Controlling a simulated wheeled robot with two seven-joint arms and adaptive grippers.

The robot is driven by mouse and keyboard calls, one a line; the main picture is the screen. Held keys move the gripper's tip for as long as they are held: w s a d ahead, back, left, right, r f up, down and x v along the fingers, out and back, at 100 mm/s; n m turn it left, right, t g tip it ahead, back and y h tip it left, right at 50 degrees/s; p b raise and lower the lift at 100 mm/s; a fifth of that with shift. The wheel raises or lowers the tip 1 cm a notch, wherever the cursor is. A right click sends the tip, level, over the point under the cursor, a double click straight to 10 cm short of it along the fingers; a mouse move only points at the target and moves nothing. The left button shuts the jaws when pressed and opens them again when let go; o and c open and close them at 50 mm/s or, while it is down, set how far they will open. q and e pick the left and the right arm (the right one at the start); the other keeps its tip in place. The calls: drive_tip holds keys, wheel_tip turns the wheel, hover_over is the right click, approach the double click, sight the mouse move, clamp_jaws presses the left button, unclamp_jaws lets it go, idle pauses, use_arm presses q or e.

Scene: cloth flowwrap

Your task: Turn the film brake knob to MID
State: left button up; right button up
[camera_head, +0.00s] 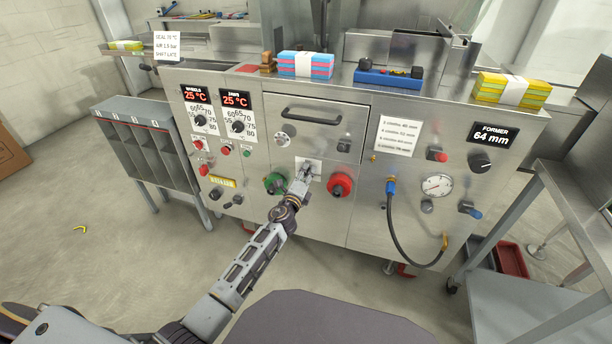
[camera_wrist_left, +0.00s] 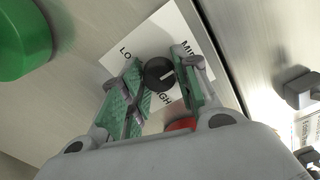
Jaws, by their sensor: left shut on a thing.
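The film brake knob (camera_wrist_left: 155,75) is small, round and black with a white pointer line. It sits on a white label (camera_wrist_left: 169,27) with the words LO, MID and HIGH, partly covered by my fingers. The pointer slants toward the right finger in the left wrist view; I cannot tell exactly which word it meets. My left gripper (camera_head: 306,172) reaches to this label on the machine front in the head view and hides the knob there. In the wrist view its green-padded fingers are shut on the knob, one on each side. My right gripper is not in view.
A green button (camera_head: 275,183) is close on the left of my gripper and a red button (camera_head: 340,184) close on the right. A drawer handle (camera_head: 311,112) is above. A dark hose (camera_head: 397,232) hangs farther right. The floor in front is mostly clear.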

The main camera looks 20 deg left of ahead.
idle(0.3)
use_arm(q)
drive_tip(key=o, duration=1)
drive_tip(key=shift+s+a, duration=0.15)
drive_tip(key=shift+s, duration=5.85)
